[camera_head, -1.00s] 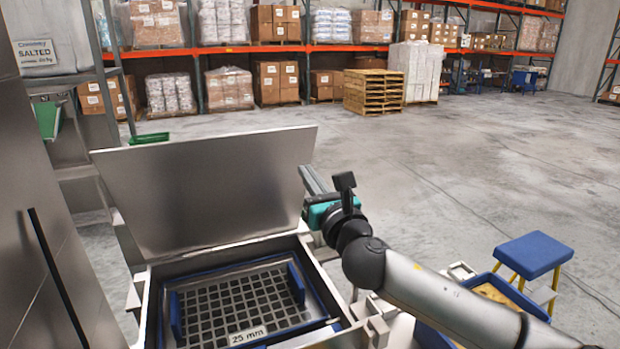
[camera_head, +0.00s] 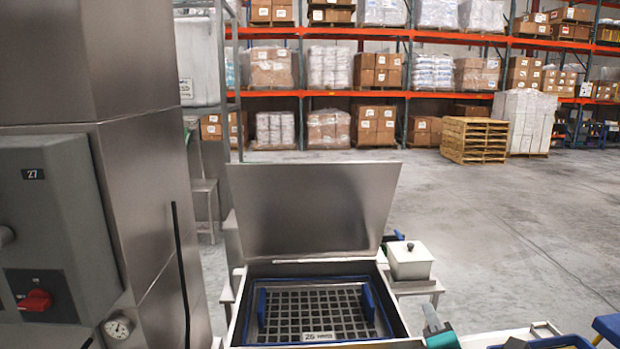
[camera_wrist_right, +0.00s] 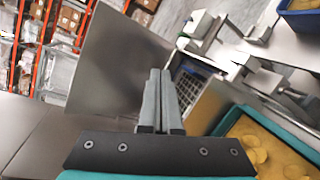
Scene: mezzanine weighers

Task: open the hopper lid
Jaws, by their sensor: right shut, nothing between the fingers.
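The hopper lid (camera_head: 311,208) is a flat metal plate standing raised at the back of the hopper (camera_head: 240,312), tilted slightly backward. Beneath it the mouth is uncovered, showing a dark grid (camera_head: 318,312) with blue handles and a label. In the right wrist view the lid (camera_wrist_right: 118,62) stands behind and left of the fingers, and part of the grid (camera_wrist_right: 187,88) shows beside them. My right gripper (camera_head: 430,312) is at the hopper's front right corner, apart from the lid. Its fingers (camera_wrist_right: 158,75) are shut and empty. My left gripper is out of view.
A tall metal cabinet (camera_head: 150,180) with a red switch (camera_head: 35,300) stands close on the left. A small lidded box (camera_head: 409,262) with a black knob sits right of the hopper. Open floor (camera_head: 500,220) lies behind.

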